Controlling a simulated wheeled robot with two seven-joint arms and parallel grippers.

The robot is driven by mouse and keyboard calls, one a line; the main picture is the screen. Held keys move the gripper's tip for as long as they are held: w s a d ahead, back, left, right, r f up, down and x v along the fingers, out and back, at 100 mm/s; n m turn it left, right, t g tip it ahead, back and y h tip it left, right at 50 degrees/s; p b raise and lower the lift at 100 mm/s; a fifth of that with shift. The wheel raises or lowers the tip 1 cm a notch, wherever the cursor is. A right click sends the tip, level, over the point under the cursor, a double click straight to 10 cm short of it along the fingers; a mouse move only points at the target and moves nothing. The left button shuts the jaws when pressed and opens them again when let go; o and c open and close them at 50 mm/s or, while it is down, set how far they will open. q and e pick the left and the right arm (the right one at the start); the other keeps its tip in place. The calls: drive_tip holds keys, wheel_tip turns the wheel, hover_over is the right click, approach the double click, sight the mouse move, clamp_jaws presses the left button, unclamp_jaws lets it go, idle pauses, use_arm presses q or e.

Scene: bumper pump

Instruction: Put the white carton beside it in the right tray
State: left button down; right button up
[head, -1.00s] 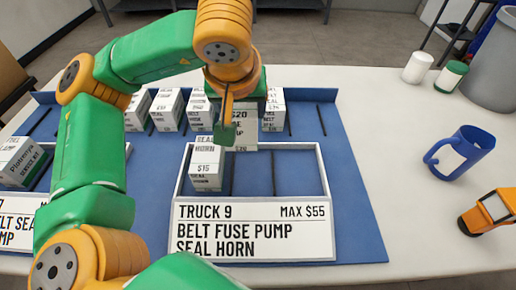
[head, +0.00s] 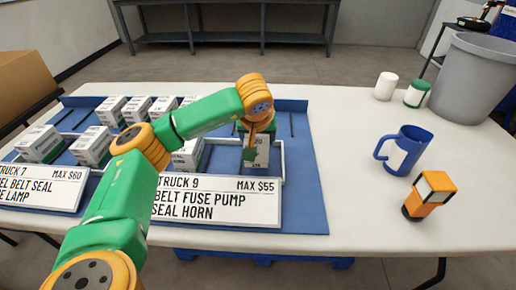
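The white carton (head: 262,152) with a green top and dark print is at the right side of the right tray (head: 215,200), labelled TRUCK 9, MAX $55. It looks upright; whether its base touches the tray floor is hidden by the front panel. My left gripper (head: 250,150) is at this carton and appears shut on it; a finger hides part of the face. Another white carton (head: 187,155) stands at the left of the same tray, partly behind my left arm. My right gripper is not in view.
The left tray (head: 40,188), labelled MAX $60, holds white cartons. More cartons stand in a row behind on the blue mat (head: 305,190). A blue mug (head: 403,150), an orange and black object (head: 430,195) and two small jars (head: 385,86) stand to the right. Bare table lies between.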

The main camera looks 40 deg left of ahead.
sight(258, 137)
use_arm(q)
drive_tip(key=f, duration=0.2)
drive_tip(key=w+f, duration=0.1)
drive_tip(key=f, duration=0.1)
drive_tip(key=shift+a+f, duration=0.15)
drive_tip(key=shift+a, duration=0.05)
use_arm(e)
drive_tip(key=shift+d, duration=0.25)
use_arm(q)
drive_tip(key=shift+d+f, duration=0.1)
unclamp_jaws()
drive_tip(key=shift+s, duration=0.1)
drive_tip(key=shift+r, duration=0.35)
drive_tip(key=p+v, duration=0.1)
drive_tip(key=v, duration=1)
drive_tip(key=shift+s+d+r, duration=0.1)
drive_tip(key=shift+s+r, duration=0.1)
drive_tip(key=shift+r, duration=0.05)
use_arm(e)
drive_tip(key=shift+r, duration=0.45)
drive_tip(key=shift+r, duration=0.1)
